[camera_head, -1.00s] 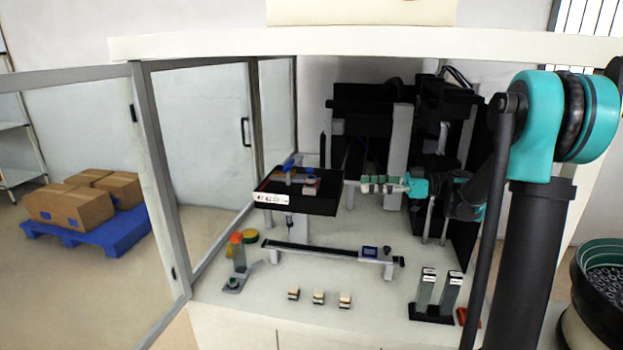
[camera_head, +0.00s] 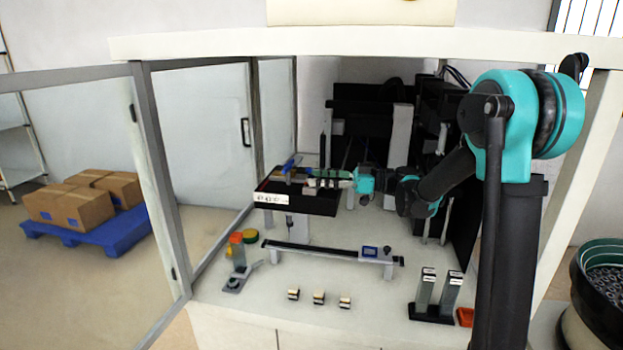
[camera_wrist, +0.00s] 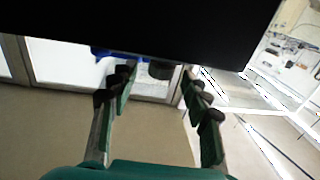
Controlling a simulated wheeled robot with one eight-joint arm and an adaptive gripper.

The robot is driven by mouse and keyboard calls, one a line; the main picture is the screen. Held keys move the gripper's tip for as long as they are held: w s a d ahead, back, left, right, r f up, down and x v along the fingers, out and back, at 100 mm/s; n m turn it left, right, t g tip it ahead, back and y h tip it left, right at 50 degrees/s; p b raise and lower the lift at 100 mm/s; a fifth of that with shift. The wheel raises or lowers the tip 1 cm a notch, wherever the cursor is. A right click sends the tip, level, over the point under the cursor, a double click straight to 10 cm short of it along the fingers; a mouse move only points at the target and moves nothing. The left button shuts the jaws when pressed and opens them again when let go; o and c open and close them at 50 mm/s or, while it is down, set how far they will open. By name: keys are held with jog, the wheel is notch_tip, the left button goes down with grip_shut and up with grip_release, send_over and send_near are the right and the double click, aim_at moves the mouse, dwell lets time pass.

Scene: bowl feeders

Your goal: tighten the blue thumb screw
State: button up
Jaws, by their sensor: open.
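The blue thumb screw (camera_head: 291,163) shows as a small blue part on top of the dark raised platform (camera_head: 296,206), toward its back left. My gripper (camera_head: 314,178) points left over the platform, just right of the blue part. In the wrist view my gripper (camera_wrist: 159,74) has its two fingers spread apart with nothing held between them. A dark round part (camera_wrist: 161,70) shows between or beyond the fingertips there. Blue patches also show beyond the left finger, but I cannot tell whether they belong to the screw. My fingers partly hide the fixture on the platform.
An orange-topped post (camera_head: 237,250), several small blocks (camera_head: 319,297) and a black stand (camera_head: 431,313) are on the white table. Dark machinery (camera_head: 370,120) stands behind. The glass door at left is open.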

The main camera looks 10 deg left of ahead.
jog(key=shift+s+a, duration=0.15)
jog(key=shift+a, duration=1.15)
jog(key=shift+c, duration=0.4)
grip_shut()
